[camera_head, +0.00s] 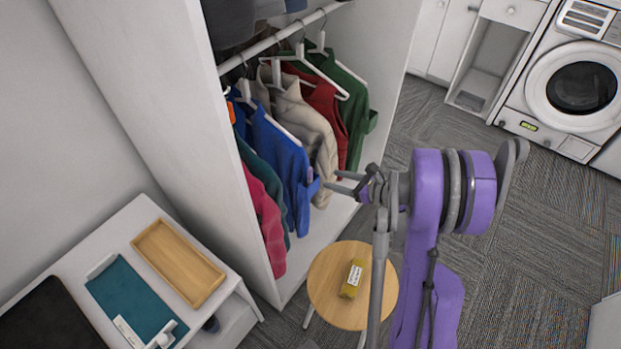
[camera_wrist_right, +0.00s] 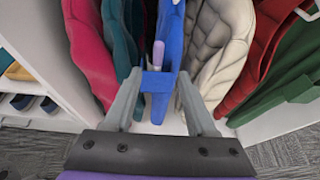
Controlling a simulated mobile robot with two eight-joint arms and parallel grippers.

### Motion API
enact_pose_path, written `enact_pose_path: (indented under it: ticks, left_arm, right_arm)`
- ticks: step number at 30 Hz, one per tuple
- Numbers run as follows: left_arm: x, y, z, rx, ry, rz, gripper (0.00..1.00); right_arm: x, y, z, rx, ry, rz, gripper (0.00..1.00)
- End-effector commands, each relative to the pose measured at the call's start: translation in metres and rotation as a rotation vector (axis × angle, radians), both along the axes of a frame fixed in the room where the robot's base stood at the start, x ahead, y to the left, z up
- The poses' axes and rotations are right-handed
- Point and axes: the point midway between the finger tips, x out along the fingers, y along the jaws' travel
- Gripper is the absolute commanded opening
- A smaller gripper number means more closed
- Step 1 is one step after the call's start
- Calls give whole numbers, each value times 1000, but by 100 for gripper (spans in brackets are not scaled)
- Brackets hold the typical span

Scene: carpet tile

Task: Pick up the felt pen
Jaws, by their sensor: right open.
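A slim lilac pen-like thing with a paler lower end, which looks like the felt pen (camera_wrist_right: 158,54), stands upright in the right wrist view. Its lower part is hidden behind a blue pocket-like piece (camera_wrist_right: 157,83) on the blue garment (camera_wrist_right: 172,35). My right gripper (camera_wrist_right: 159,76) is open, with one finger on each side of this blue piece; I cannot tell whether they touch it. My left gripper is not in view.
Other garments hang close on both sides, including a crimson one (camera_head: 265,220) and a cream one (camera_head: 305,118). The white wardrobe wall (camera_head: 150,90) stands left. A wooden tray (camera_head: 160,270) lies on the white desk.

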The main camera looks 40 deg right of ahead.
Motion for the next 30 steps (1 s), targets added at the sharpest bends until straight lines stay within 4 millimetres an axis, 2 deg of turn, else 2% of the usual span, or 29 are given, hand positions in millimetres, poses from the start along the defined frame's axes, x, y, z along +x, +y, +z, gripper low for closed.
enact_pose_path:
  ticks: [3,11,19,29,30]
  left_arm:
    - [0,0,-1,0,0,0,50]
    - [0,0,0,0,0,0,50]
    - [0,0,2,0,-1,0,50]
    - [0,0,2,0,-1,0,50]
    - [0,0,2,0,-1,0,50]
  right_arm:
    - [18,7,-9,-1,1,4,56]
    - [37,13,-18,-3,2,4,56]
    - [70,24,-34,-3,1,4,56]
    - [76,26,-36,-4,2,2,56]
    - [76,26,-36,-4,2,2,49]
